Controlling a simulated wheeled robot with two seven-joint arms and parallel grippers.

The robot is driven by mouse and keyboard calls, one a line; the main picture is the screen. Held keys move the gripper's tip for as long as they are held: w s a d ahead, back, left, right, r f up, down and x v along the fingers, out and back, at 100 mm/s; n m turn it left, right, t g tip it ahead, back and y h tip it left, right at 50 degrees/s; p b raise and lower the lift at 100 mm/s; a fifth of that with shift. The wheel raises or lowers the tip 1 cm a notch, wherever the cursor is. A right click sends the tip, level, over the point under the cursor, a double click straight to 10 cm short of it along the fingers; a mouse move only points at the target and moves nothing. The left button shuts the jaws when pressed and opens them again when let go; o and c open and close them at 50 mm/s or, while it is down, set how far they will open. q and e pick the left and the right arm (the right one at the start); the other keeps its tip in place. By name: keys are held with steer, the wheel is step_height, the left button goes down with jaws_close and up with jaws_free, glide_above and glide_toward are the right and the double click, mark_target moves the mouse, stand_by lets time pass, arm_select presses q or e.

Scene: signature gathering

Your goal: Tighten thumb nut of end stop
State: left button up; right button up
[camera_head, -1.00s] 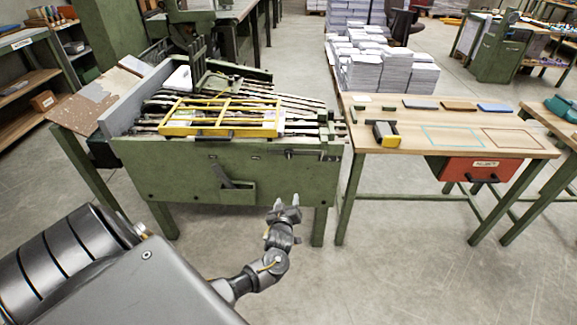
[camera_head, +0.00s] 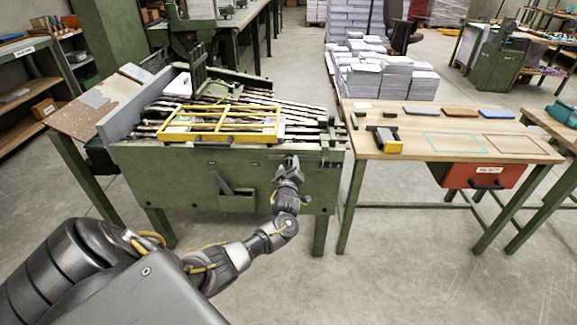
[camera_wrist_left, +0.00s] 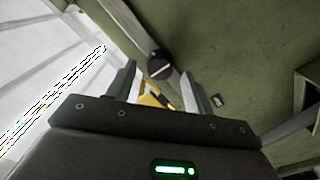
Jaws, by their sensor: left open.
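A dark round knob (camera_wrist_left: 160,64), which looks like the thumb nut, sits on a grey bar (camera_wrist_left: 122,14) against a green panel in the left wrist view. My left gripper (camera_head: 287,162) is open at the front right of the green machine (camera_head: 180,190). In the left wrist view its two fingers (camera_wrist_left: 158,70) stand apart, with the knob showing between and just beyond their tips. I cannot tell whether they touch it. In the head view a grey rail (camera_head: 318,158) runs along the machine's front right; the gripper covers its left part and the knob. My right gripper is not in view.
A yellow frame (camera_head: 222,109) lies on top of the machine. To the right is a wooden table (camera_head: 450,133) with a black-and-yellow item (camera_head: 385,140) and a red drawer (camera_head: 484,175). Stacks of paper (camera_head: 382,77) stand behind. The floor in front is clear.

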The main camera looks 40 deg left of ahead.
arm_select(q)
steer(key=shift+x, duration=0.9)
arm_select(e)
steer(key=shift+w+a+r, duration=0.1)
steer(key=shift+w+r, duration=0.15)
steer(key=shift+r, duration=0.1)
arm_select(q)
steer(key=shift+c, duration=0.2)
steer(key=c, duration=0.9)
